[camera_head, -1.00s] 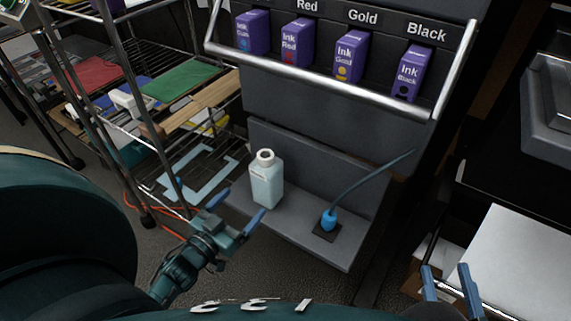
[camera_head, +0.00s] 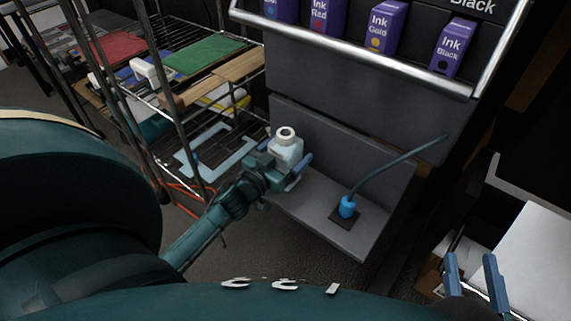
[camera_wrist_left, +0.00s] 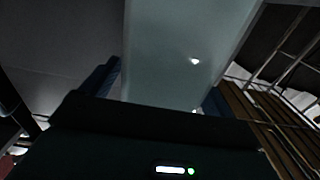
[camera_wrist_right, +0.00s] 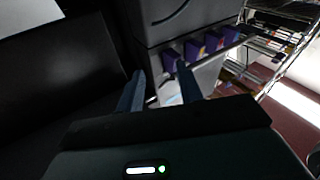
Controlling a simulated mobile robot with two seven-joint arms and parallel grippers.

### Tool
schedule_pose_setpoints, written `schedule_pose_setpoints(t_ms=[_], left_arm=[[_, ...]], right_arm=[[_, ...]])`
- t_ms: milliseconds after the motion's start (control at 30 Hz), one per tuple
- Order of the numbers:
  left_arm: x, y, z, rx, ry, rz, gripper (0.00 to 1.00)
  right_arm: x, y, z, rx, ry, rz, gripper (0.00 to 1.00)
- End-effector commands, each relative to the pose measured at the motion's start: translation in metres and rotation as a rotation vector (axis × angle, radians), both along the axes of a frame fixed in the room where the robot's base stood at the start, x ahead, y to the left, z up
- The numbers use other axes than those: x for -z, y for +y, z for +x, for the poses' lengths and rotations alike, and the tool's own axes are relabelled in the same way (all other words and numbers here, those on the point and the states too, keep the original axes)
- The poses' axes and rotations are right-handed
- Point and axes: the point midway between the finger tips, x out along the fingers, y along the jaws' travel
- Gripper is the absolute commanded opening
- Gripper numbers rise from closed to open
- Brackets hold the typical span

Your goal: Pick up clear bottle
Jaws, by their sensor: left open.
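The clear bottle (camera_head: 286,147), pale and translucent with a white ring-shaped top, stands upright on the grey ledge (camera_head: 325,212). My left gripper (camera_head: 284,163) is open at the bottle, with one finger on each side of it. Its wrist and palm hide the bottle's lower part in the head view. In the left wrist view the bottle (camera_wrist_left: 185,50) fills the space between the two fingers; whether they touch it I cannot tell. My right gripper (camera_head: 474,270) is open and empty at the lower right, far from the bottle.
A blue plug with a cable (camera_head: 347,206) stands on the ledge right of the bottle. A metal rail (camera_head: 350,55) runs below the purple ink boxes (camera_head: 384,27) above. A wire shelf rack (camera_head: 190,110) stands close on the left. White paper (camera_head: 535,255) lies at the right.

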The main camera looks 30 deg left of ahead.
Motion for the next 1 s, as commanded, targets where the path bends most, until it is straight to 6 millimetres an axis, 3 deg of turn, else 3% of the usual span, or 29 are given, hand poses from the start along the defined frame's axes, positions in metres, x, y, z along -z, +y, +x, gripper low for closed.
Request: schedule_pose_setpoints(t_ms=[100,367,1000], left_arm=[[0.001,-0.001,0.011,0.001,0.000,0.001,0.87],[0.000,-0.001,0.012,0.000,0.001,0.000,0.86],[0.000,-0.001,0.012,0.000,0.001,-0.001,0.34]], right_arm=[[-0.001,0.002,0.000,-0.007,-0.004,0.013,0.36],[-0.011,0.002,0.001,-0.010,-0.023,0.019,0.36],[-0.005,0.001,0.000,-0.008,-0.012,0.013,0.36]])
